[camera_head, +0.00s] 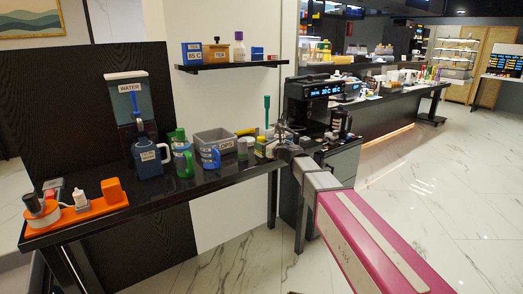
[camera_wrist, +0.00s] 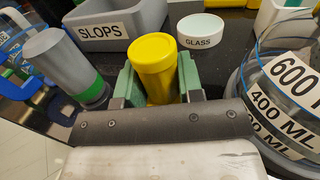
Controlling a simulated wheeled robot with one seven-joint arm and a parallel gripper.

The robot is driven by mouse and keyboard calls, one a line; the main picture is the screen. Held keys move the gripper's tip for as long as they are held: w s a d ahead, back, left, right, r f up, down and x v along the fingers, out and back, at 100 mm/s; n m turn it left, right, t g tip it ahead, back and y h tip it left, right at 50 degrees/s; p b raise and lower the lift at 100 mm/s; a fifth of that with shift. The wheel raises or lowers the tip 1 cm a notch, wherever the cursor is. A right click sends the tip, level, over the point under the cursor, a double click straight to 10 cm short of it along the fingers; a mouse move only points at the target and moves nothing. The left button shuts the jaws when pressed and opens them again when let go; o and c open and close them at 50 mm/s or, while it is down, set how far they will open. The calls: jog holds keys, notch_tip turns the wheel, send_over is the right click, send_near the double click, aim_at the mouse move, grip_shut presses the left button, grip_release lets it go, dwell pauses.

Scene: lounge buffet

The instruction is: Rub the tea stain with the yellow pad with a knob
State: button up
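A yellow cylinder with a round top (camera_wrist: 155,62), which looks like the pad's knob, stands between the two green fingers of my gripper (camera_wrist: 160,82) in the wrist view. The fingers flank it closely on both sides; whether they press on it I cannot tell. Its lower end and any pad under it are hidden by my gripper. In the head view my gripper (camera_head: 273,143) is at the right end of the black counter (camera_head: 190,193), low among small items. I cannot make out the tea stain in either view.
Close around my gripper are a grey SLOPS bin (camera_wrist: 125,22), a white GLASS cup (camera_wrist: 201,30), a grey cylinder with a green band (camera_wrist: 68,65) and a large clear measuring jug (camera_wrist: 285,90). A coffee machine (camera_head: 305,100) stands to the right. Jugs and an orange tray (camera_head: 90,212) are left.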

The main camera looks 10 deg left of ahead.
aim_at(261, 137)
jog(key=c, duration=0.3)
jog(key=shift+r, duration=2.5)
